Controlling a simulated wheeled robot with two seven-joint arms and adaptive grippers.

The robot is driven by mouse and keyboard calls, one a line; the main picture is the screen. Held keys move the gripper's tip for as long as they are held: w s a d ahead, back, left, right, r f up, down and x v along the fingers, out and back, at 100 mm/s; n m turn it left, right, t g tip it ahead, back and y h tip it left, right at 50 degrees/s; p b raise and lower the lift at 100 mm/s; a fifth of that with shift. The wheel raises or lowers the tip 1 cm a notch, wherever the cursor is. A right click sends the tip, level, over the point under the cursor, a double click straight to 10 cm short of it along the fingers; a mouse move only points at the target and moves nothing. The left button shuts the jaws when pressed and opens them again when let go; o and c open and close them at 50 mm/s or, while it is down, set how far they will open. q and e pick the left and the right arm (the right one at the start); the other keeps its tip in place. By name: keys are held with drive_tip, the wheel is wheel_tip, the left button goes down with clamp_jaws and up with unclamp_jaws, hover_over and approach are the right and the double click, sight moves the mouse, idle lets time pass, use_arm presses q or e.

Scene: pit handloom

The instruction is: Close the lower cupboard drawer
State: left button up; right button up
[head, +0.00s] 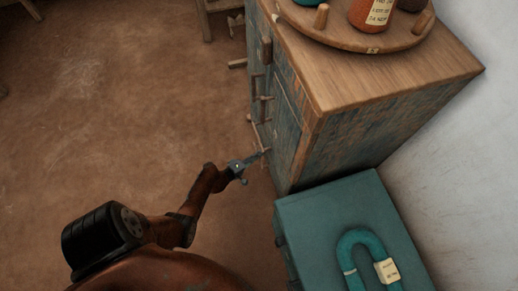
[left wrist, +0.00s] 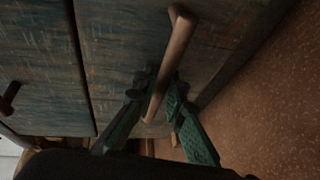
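The blue-green, worn wooden cupboard (head: 352,128) stands right of centre in the head view, with its front facing left. Its drawer handles stick out from that front. My left gripper (head: 258,157) is low at the cupboard front. In the left wrist view a wooden bar handle (left wrist: 177,42) crosses a blue-green drawer front (left wrist: 118,38). The fingers of my left gripper (left wrist: 157,84) are on both sides of this bar and look closed on it. How far the lower drawer stands out is hard to tell in the head view. My right gripper is not in view.
A teal chest (head: 312,215) with a teal U-shaped object (head: 350,255) on it stands in front of the cupboard. A round wooden tray (head: 345,38) with jars is on the cupboard top. The brown floor (head: 110,90) at left is mostly clear.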

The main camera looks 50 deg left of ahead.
use_arm(q)
drive_tip(key=shift+o, duration=0.7)
drive_tip(key=shift+w+r, duration=0.15)
drive_tip(key=shift+s, duration=0.35)
drive_tip(key=s+r, duration=0.2)
drive_tip(key=s, duration=0.9)
drive_tip(key=shift+s, duration=0.2)
drive_tip(key=shift+f, duration=0.1)
